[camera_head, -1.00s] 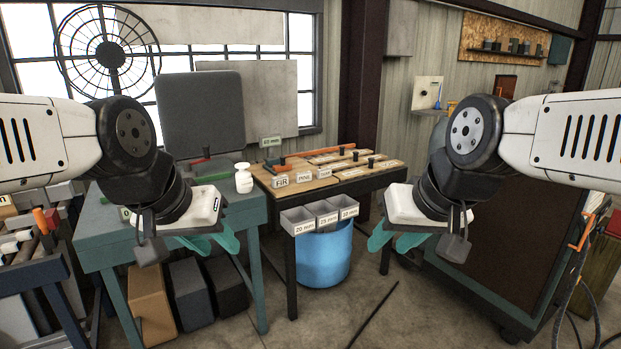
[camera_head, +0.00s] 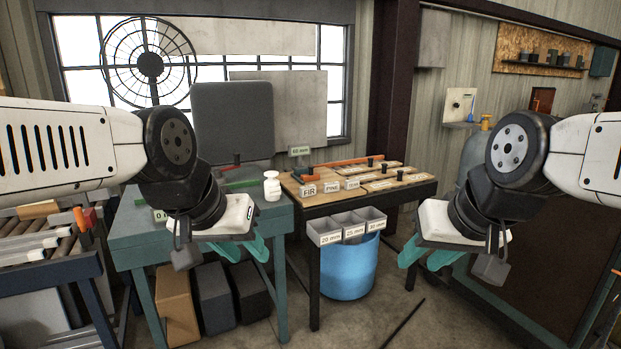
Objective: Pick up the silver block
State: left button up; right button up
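I cannot pick out a silver block for certain. Pale, silvery-grey bars (camera_head: 28,247) lie on the rack at the left edge of the camera_head view, partly cut off and cluttered. My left gripper (camera_head: 243,248) hangs in front of the teal bench (camera_head: 160,232), its teal fingers apart and nothing seen between them. My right gripper (camera_head: 427,254) hangs right of the blue bin (camera_head: 348,268), its teal fingers also apart and empty. Neither gripper touches anything that I can see.
A white bottle (camera_head: 272,187) stands on the teal bench. A wooden-topped table (camera_head: 335,200) carries labelled strips, with grey trays (camera_head: 345,226) on its front. Boxes (camera_head: 213,297) stand under the bench. A dark cabinet (camera_head: 560,260) stands at the right. The floor between is mostly clear.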

aim_at(334, 186)
jog(key=i+u, duration=0.15)
jog(key=i, duration=1.05)
jog(key=i+l+u, duration=0.2)
jog(key=i, duration=1)
